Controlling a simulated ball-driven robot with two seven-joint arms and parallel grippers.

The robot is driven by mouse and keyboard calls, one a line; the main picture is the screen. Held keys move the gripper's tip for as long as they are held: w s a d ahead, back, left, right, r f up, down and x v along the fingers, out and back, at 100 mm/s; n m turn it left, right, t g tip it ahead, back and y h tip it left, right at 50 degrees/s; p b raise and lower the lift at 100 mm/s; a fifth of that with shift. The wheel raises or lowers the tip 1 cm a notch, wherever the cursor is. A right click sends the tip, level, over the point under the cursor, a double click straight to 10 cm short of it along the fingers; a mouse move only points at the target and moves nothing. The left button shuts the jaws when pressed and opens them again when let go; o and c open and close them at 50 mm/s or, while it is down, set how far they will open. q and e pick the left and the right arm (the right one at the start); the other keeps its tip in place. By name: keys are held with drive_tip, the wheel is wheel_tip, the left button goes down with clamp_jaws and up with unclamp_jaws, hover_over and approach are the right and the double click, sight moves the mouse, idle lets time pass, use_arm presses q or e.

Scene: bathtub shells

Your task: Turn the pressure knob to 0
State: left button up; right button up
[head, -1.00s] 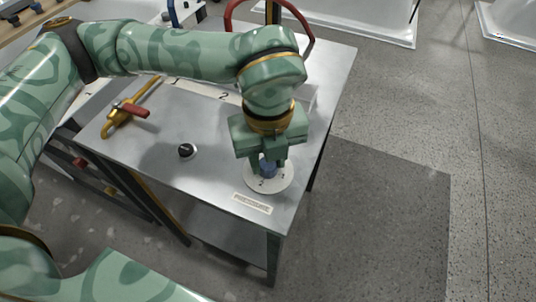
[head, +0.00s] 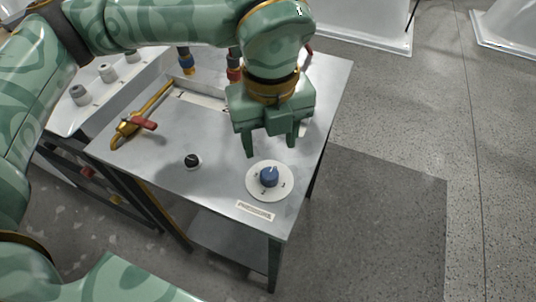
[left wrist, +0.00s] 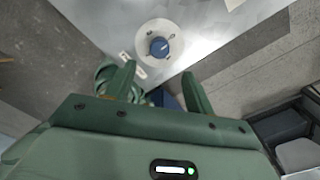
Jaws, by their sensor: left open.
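The pressure knob (head: 269,176) is a small blue knob with a light pointer mark, standing on a round white dial (head: 284,188) near the front right corner of the metal table. A label plate (head: 255,211) lies in front of the dial. My left gripper (head: 270,148) is open and empty, above and behind the knob, apart from it. In the left wrist view the knob (left wrist: 159,46) sits on its dial beyond the two spread fingers (left wrist: 157,91). The numbers on the dial are too small to read surely. My right gripper does not show.
A small black knob (head: 192,161) sits left of the dial on the metal table (head: 225,160). A yellow pipe with a red lever (head: 143,123) lies at the table's left. Several grey knobs (head: 107,73) stand on a panel at the back left.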

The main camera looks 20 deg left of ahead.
use_arm(q)
wheel_tip(320, 180, up, 8)
drive_tip(key=p, duration=0.1)
drive_tip(key=shift+f+p, duration=0.15)
drive_tip(key=shift+p, duration=0.15)
